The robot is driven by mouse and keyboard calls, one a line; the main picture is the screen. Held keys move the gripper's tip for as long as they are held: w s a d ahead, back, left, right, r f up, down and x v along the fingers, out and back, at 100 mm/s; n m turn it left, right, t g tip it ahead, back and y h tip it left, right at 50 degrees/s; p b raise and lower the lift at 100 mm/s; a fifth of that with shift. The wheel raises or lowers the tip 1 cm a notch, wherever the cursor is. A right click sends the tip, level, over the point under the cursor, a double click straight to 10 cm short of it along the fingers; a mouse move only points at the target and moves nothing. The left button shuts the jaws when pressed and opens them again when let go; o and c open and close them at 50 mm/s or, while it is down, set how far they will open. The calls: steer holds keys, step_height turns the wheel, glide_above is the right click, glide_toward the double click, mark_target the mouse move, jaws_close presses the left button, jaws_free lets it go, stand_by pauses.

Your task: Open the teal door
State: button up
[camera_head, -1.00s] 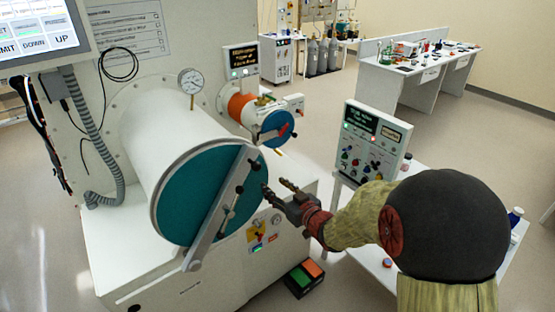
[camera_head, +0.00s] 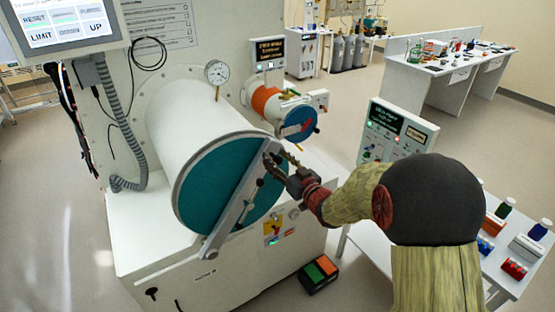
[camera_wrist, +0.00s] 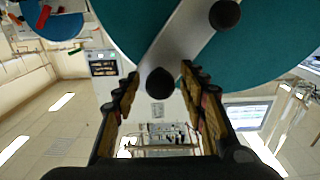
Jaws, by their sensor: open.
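The teal door (camera_head: 212,190) is a large round disc on the end of the white cylinder (camera_head: 190,118). It looks shut, flush with the rim. A grey bar (camera_head: 236,205) crosses it diagonally and carries black knobs. My gripper (camera_head: 277,160) is at the bar's upper right end, at the door's right edge. In the wrist view my gripper (camera_wrist: 160,82) is open, with a black knob (camera_wrist: 158,80) showing between its fingers. I cannot tell whether the fingers touch it. A second black knob (camera_wrist: 225,14) sits farther along the bar.
A smaller port with a blue disc (camera_head: 300,122) and orange band lies behind. A pressure gauge (camera_head: 217,72) stands on the cylinder. A white table (camera_head: 500,275) with bottles and a control panel (camera_head: 397,130) is at the right. A green and orange pedal box (camera_head: 318,274) lies on the floor.

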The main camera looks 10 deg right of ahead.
steer(key=c, duration=0.3)
steer(key=c, duration=0.8)
stand_by(0.3)
